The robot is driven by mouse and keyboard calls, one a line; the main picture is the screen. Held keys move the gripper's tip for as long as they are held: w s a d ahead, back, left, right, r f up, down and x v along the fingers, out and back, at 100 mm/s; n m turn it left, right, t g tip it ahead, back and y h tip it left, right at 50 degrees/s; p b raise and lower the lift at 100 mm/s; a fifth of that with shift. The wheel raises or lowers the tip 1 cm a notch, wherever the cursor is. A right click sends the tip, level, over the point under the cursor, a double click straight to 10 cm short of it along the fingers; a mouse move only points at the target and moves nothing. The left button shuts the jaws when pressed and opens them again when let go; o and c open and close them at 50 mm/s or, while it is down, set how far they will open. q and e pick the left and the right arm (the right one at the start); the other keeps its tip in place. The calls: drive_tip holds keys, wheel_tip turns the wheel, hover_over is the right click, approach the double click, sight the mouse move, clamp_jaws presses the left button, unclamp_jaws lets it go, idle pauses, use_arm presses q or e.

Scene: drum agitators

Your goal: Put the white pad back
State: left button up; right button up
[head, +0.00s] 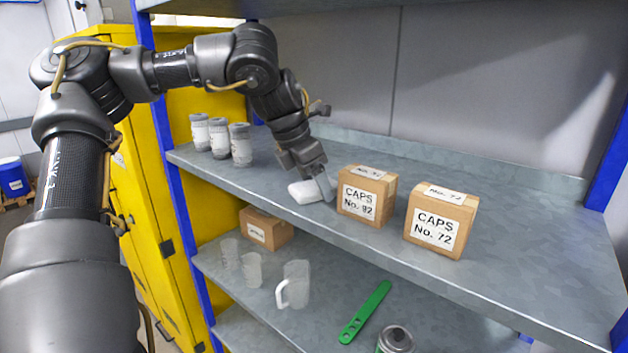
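The white pad (303,193) lies on the upper grey shelf (285,222), near its front edge and left of the box marked CAPS No. 92. My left gripper (325,188) reaches down from above at the pad's right end, between the pad and that box. Its fingertips are down near the shelf surface and hide part of the pad. I see the fingers nearly edge-on, so I cannot tell whether they are open or closed on the pad. My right gripper is not in view.
Cardboard boxes CAPS No. 92 (366,196) and CAPS No. 72 (440,220) stand right of the gripper. Several grey-lidded white jars (240,146) stand at left. Below are clear beakers (252,269), a jug (295,285), a green strip (366,312) and a can (396,341). The upper shelf's right end is clear.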

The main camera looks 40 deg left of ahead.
use_arm(q)
drive_tip(key=shift+a, duration=0.15)
drive_tip(key=shift+r, duration=0.15)
drive_tip(key=shift+s+r, duration=0.1)
drive_tip(key=shift+r, duration=0.15)
drive_tip(key=b+v, duration=0.2)
drive_tip(key=v, duration=0.9)
drive_tip(key=shift+s+r, duration=0.1)
drive_tip(key=shift+r, duration=0.05)
